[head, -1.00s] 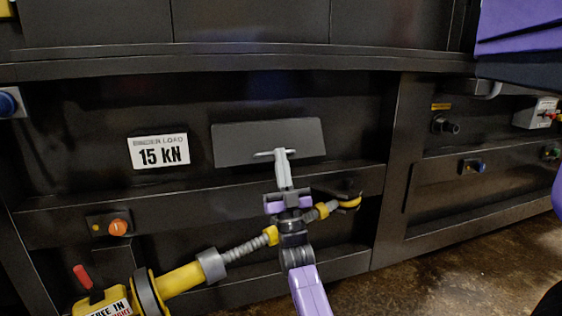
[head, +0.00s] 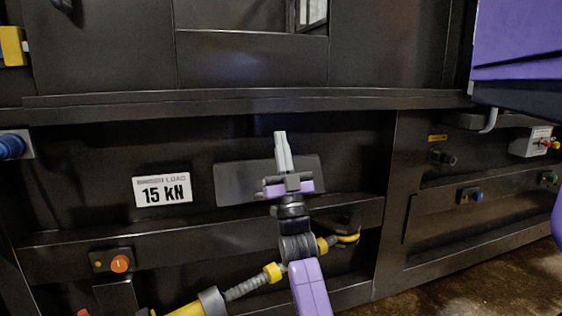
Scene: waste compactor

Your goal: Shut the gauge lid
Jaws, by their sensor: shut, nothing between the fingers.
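A flat dark grey plate (head: 237,184), which looks like the gauge lid, is on the black machine front, right of the white 15 kN load label (head: 162,190). No gauge face shows, and I cannot tell the lid's angle. My gripper (head: 280,134) is in front of the plate in the head view, pointing up. Its fingers are together and empty. The fingertips appear just above the plate's top edge. My gripper and wrist cover the plate's middle and part of its lower edge. I cannot tell whether they touch.
Below are an orange knob (head: 120,263) and a yellow and grey hose (head: 245,288), partly behind my arm. A long ledge (head: 120,104) runs above the plate. A blue button (head: 11,146) is at far left. Fittings and buttons sit on the right panel (head: 479,212).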

